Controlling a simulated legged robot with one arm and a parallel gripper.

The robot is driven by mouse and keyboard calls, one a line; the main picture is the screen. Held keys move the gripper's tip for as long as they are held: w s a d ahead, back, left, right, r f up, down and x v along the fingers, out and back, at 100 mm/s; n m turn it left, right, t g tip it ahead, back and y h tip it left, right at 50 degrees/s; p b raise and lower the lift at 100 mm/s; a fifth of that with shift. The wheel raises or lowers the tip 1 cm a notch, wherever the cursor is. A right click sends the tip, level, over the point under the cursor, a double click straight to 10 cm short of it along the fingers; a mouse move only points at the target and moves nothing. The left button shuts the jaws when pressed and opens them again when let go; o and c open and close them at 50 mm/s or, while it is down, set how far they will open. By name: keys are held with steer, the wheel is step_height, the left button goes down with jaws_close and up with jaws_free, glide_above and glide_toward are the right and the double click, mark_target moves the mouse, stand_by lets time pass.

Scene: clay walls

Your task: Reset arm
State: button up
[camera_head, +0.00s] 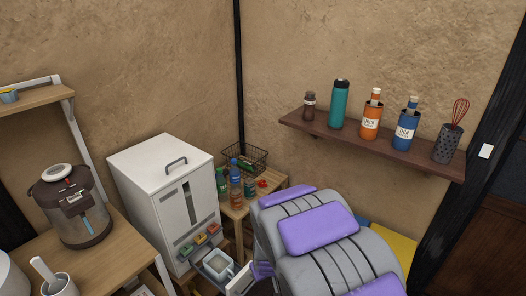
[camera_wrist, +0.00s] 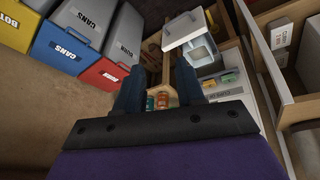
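My arm, grey with purple panels, fills the lower right of the head view and hides what is behind it. My gripper (camera_wrist: 158,78) shows in the wrist view as two dark fingers spread apart, with nothing held between them. Small bottles (camera_wrist: 157,100) appear beyond and between the fingers, apart from them. The gripper's fingers cannot be made out clearly in the head view.
A white dispenser (camera_head: 165,190) stands beside a small wooden table with bottles (camera_head: 236,180) and a wire basket (camera_head: 243,157). A wall shelf (camera_head: 375,144) holds several bottles and a whisk holder. An electric pot (camera_head: 73,208) stands left. Labelled bins (camera_wrist: 70,45) show in the wrist view.

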steer(key=s+d+r+m+g, duration=0.1)
steer(key=s+d+r, duration=0.3)
steer(key=s, duration=0.7)
steer(key=s+d+r+m+g, duration=0.2)
steer(key=s+d+r+g, duration=0.1)
steer(key=s+r, duration=0.5)
steer(key=s+d+r+m+g, duration=0.2)
steer(key=s+d+r, duration=0.4)
steer(key=s, duration=0.7)
steer(key=shift+s+r+h, duration=0.3)
steer(key=shift+s+r, duration=0.05)
steer(key=shift+s, duration=0.05)
